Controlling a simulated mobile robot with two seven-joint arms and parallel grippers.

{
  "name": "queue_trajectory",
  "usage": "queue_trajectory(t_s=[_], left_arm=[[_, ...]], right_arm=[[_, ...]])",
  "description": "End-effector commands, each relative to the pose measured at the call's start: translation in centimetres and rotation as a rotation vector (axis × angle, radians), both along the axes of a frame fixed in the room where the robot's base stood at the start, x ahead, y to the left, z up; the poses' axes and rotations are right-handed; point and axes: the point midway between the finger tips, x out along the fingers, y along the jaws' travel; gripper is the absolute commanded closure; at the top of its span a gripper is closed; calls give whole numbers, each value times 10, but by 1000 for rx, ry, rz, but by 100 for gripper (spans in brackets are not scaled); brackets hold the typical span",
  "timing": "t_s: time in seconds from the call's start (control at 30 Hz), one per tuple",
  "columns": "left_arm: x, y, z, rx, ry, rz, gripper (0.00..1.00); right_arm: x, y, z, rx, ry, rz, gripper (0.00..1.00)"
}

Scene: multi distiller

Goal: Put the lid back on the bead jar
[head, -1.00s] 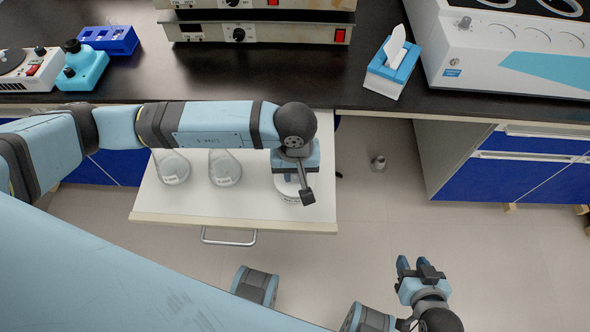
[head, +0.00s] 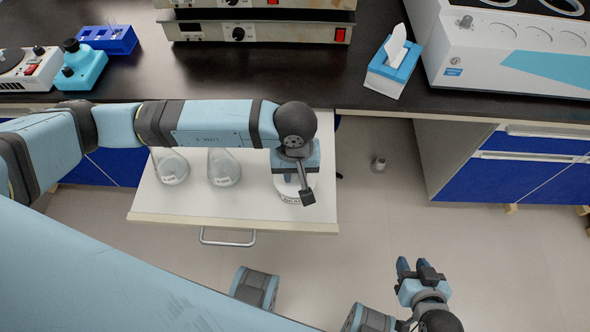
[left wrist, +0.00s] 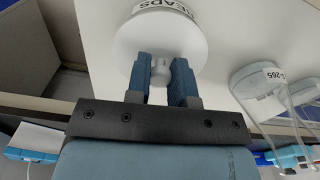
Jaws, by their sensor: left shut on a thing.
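The bead jar (head: 289,198) stands at the right end of the open white drawer, mostly hidden under my left gripper (head: 297,182). Its "BEADS" label (left wrist: 182,9) shows at the top of the left wrist view. The round white lid (left wrist: 150,42) is over the jar, with its small knob between my left fingers (left wrist: 161,70). The left gripper is shut on the knob and points down. I cannot tell whether the lid is fully seated. My right gripper (head: 419,268) is empty, with its fingers apart, over the floor at the lower right.
Two glass flasks, a left one (head: 172,168) and a right one (head: 223,168), stand in the drawer (head: 240,210) left of the jar. The black counter (head: 270,80) is behind, with a tissue box (head: 392,72) on it.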

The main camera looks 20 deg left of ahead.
Motion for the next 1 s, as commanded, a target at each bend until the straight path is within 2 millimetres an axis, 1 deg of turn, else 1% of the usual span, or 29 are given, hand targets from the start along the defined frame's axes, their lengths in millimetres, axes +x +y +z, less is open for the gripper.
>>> queue_trajectory(t_s=[1.0], left_arm=[[0,0,0,0,-1,1,100]], right_arm=[[0,-4,-6,-8,-6,4,61]])
